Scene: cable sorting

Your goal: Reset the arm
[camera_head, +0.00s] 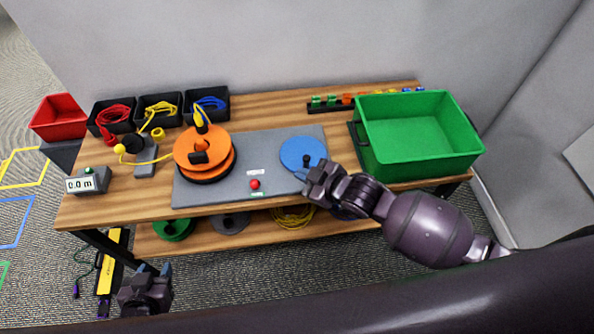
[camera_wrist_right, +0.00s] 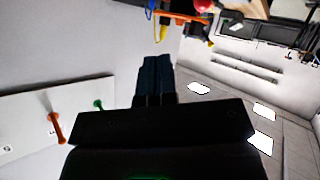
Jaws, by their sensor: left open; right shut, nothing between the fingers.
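My right gripper (camera_head: 307,180) reaches in from the right over the front edge of the table. Its tips are beside the dark knob of the blue disc (camera_head: 298,150); I cannot tell whether they touch it. In the right wrist view its dark fingers (camera_wrist_right: 155,78) are together with nothing between them. My left gripper (camera_head: 152,270) is low at the bottom left, in front of the table and apart from it, open and empty.
A red bin (camera_head: 58,117) stands left. Coils lie on the lower shelf.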

